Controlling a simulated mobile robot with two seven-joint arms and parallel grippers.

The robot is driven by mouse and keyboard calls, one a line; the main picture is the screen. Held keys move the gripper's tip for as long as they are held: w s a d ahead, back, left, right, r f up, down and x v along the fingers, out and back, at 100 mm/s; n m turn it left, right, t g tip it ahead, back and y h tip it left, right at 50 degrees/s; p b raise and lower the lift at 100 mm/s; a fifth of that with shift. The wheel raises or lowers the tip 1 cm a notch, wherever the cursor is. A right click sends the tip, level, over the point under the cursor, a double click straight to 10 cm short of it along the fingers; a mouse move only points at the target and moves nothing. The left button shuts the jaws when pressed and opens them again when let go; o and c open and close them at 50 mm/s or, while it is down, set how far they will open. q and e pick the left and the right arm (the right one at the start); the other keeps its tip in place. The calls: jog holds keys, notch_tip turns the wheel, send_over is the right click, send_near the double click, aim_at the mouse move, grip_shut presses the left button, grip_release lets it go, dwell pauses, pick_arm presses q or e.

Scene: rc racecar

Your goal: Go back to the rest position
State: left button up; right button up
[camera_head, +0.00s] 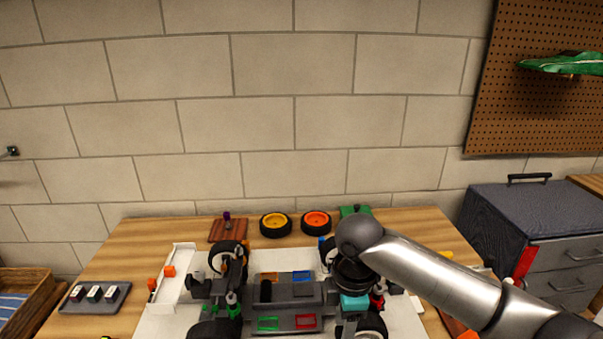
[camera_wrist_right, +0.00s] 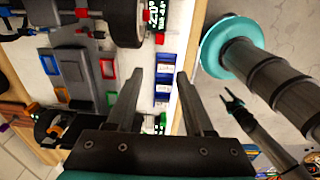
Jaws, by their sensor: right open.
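My right arm comes in from the right in the head view, its wrist above the right end of the racecar (camera_head: 290,292). My right gripper (camera_wrist_right: 160,88) is open in the right wrist view, with nothing between its fingers. In the head view it is mostly hidden by the wrist. Part of the car's dark chassis (camera_wrist_right: 75,75) shows left of the fingers. A small dark gripper on an arm at the right of the wrist view, seemingly my left gripper (camera_wrist_right: 234,98), has its fingers apart and appears empty. It is not in the head view.
On the table (camera_head: 130,240) are a yellow-rimmed wheel (camera_head: 275,224), an orange-rimmed wheel (camera_head: 316,222), a white tray (camera_head: 172,285) with orange parts and a grey block holder (camera_head: 95,298). A drawer cabinet (camera_head: 535,220) stands at the right. A basket (camera_head: 25,295) is at the left.

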jog(key=s+a+f+m+t+y, duration=0.25)
jog(key=s+a+f+m, duration=0.35)
jog(key=s, duration=0.4)
jog(key=s+d+f+m+h, duration=0.1)
jog(key=s+d+m+h, duration=0.2)
jog(key=s+d+m, duration=0.9)
notch_tip(320, 180, down, 21)
jog(key=n, duration=0.2)
jog(key=s+d+f+g, duration=0.1)
jog(key=s+f, duration=0.6)
jog(key=s, duration=0.1)
jog(key=s+d+f, duration=0.2)
jog(key=s+f, duration=0.5)
jog(key=s, duration=0.1)
jog(key=shift+d+f+g, duration=0.25)
jog(key=shift+d+g, duration=0.05)
jog(key=shift+g, duration=0.05)
